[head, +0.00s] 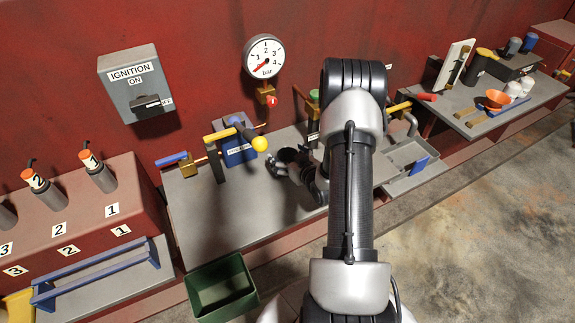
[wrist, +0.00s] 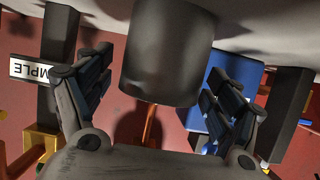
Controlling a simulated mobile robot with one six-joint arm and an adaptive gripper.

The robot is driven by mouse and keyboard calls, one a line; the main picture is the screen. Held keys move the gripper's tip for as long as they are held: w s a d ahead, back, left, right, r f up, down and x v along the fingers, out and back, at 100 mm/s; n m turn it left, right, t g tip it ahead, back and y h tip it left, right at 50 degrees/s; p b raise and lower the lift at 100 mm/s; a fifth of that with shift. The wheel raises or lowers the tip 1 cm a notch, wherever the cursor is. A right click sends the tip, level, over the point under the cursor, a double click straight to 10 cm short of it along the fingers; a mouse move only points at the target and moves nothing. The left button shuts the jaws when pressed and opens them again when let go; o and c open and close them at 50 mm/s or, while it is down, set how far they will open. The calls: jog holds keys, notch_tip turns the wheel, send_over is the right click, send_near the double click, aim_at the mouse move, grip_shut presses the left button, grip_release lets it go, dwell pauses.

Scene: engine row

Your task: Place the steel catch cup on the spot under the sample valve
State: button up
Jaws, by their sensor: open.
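The steel catch cup (wrist: 168,55) is a plain grey cylinder in the wrist view, which shows the scene upside down. It stands at the grey bench top, between the two fingers of my gripper (wrist: 160,78). The fingers are open, with a narrow gap on the left; I cannot tell whether the right one touches. In the head view my gripper (head: 277,163) is low over the bench, and I cannot make out the cup there.
A blue box (head: 238,152) and a yellow-tipped lever (head: 258,144) stand left of my gripper. A pressure gauge (head: 264,56) is on the red wall. A grey tray (head: 408,160) is to the right. A green bin (head: 221,288) stands in front of the bench (head: 200,222), whose front is clear.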

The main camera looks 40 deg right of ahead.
jog(key=c, duration=1.3)
jog(key=shift+r, duration=0.1)
